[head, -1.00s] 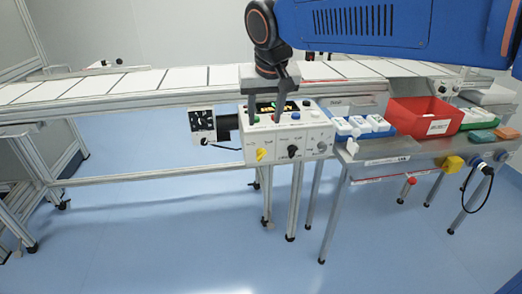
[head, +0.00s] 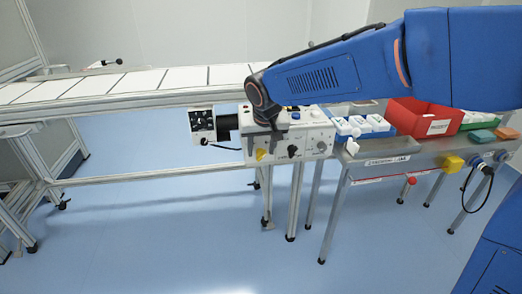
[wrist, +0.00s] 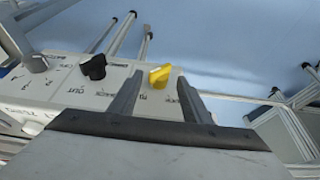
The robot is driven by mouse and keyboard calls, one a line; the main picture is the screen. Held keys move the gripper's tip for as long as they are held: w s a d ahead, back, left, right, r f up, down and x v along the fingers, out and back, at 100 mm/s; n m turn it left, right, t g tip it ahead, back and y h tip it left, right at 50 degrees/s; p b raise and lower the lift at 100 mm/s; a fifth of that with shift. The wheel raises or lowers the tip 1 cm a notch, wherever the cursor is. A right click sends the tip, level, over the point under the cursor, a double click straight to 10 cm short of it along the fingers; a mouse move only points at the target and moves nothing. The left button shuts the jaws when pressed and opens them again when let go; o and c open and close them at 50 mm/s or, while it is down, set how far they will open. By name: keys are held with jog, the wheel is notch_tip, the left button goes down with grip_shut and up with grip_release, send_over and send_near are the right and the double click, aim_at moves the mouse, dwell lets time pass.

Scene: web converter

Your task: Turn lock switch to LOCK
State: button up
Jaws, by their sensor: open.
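The white control box (head: 310,148) carries a row of rotary switches on its front. A yellow switch (head: 261,154) is at the left, a black switch (head: 292,151) in the middle and a grey switch (head: 321,147) at the right. In the wrist view the yellow switch (wrist: 160,75) shows between and just beyond the fingertips of my open gripper (wrist: 157,88). The black switch (wrist: 93,67) and grey switch (wrist: 35,63) lie to its left. Labels are too small or blurred to tell which is the lock switch. Contact with the yellow switch cannot be told.
A red bin (head: 411,117) and white-blue parts (head: 362,125) sit on the bench at the right of the box. The conveyor (head: 130,92) runs behind. A black fan-like unit (head: 203,124) is attached left of the box. The floor in front is clear.

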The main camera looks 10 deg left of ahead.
aim_at(257, 157)
jog(key=shift+w+f, duration=0.2)
jog(key=shift+f, duration=0.25)
jog(key=c, duration=1.1)
jog(key=shift+a, duration=0.15)
jog(key=h, duration=0.1)
jog(key=t+h, duration=0.1)
jog(key=a+n+h, duration=0.1)
jog(key=h, duration=0.1)
jog(key=shift+s+f, duration=0.15)
jog(key=shift+s, duration=0.1)
jog(key=h, duration=0.1)
jog(key=t+h, duration=0.1)
jog(key=h, duration=0.1)
jog(key=f+n+t+h, duration=0.1)
jog(key=shift+s+a+h, duration=0.1)
jog(key=shift+a+h, duration=0.2)
jog(key=shift+a, duration=0.05)
jog(key=t+h, duration=0.1)
jog(key=h, duration=0.1)
jog(key=n+t+h, duration=0.1)
jog(key=shift+a+f+h, duration=0.1)
jog(key=shift+f+h, duration=0.3)
jog(key=shift+o, duration=0.7)
jog(key=shift+f+n+t+h, duration=0.3)
jog(key=shift+n+t+h, duration=0.6)
jog(key=shift+h, duration=0.4)
